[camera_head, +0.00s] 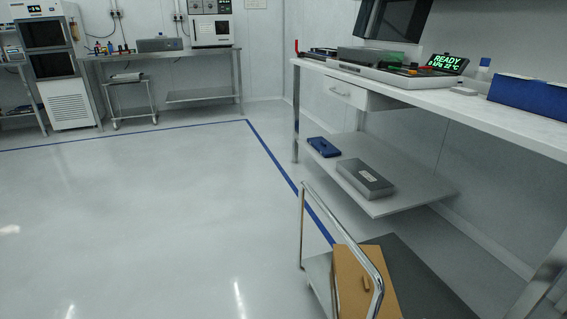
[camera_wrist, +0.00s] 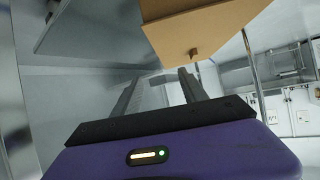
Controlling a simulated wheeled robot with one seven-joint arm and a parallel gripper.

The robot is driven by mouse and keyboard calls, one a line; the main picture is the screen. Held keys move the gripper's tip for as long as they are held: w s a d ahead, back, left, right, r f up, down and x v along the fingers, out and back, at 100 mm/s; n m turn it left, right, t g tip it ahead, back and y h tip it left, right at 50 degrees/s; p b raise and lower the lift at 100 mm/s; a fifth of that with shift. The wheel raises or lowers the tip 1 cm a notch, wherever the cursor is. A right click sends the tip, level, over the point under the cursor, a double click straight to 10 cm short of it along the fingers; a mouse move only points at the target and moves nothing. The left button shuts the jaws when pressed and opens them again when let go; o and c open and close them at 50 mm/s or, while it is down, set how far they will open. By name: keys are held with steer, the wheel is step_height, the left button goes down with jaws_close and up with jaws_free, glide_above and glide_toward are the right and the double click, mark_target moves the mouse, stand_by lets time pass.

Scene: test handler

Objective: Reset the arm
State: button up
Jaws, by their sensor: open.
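My gripper (camera_wrist: 160,76) shows in the wrist view, with a purple body and a black bar at the bottom. Its two dark fingers stand apart, with nothing visible between them. A tan box (camera_wrist: 215,22) with a small knob (camera_wrist: 194,53) is at the top of that view, beyond the fingertips; I cannot tell the exact gap. My arm and gripper are not visible in the head view. There, a tan box (camera_head: 352,270) with a small knob sits on a metal cart (camera_head: 318,272) at the bottom.
A white workbench (camera_head: 430,92) with a lit READY display (camera_head: 447,63) runs along the right. Its lower shelf (camera_head: 405,196) holds a grey box (camera_head: 366,178) and a blue item (camera_head: 323,147). A blue line (camera_head: 268,155) crosses the floor. The floor (camera_head: 140,225) at left is clear.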

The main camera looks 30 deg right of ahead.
step_height(320, 180, up, 8)
steer(key=a+m+h, duration=0.1)
steer(key=h, duration=0.2)
steer(key=s+a+r+n+t+y, duration=0.2)
steer(key=s+a+r+n+y, duration=0.25)
steer(key=a, duration=0.75)
steer(key=s+a+r+n+t+y, duration=0.1)
steer(key=s+a+r+n+y, duration=0.15)
steer(key=s+a+r, duration=0.75)
steer(key=s+a+r+n+t+y, duration=0.2)
steer(key=a+y, duration=0.2)
steer(key=a, duration=1.1)
step_height(320, 180, up, 33)
steer(key=p, duration=3.2)
steer(key=shift+w+f+h, duration=0.2)
steer(key=shift+w+h, duration=0.1)
steer(key=shift+w, duration=0.05)
